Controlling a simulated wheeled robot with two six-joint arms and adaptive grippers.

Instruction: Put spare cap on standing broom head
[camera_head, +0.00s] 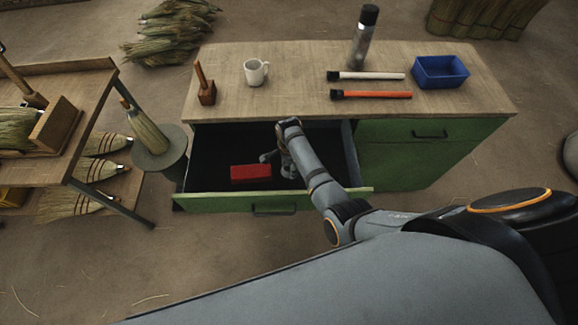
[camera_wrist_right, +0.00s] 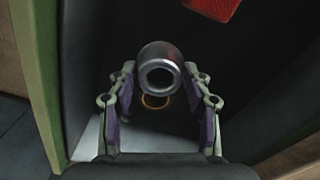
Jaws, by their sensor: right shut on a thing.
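The standing broom head (camera_head: 147,131) is upright on a round grey-green stool (camera_head: 158,158) left of the green bench, bristles down, its narrow top pointing up. My right gripper (camera_head: 280,160) is down inside the open drawer (camera_head: 220,203). In the right wrist view my right gripper (camera_wrist_right: 160,90) is shut on a short, shiny metal cap (camera_wrist_right: 160,53), a hollow cylinder with its round opening facing the camera. The cap cannot be made out clearly in the head view. My left gripper is not in view.
A red box (camera_head: 250,173) lies in the drawer beside my gripper. The drawer walls surround my gripper.

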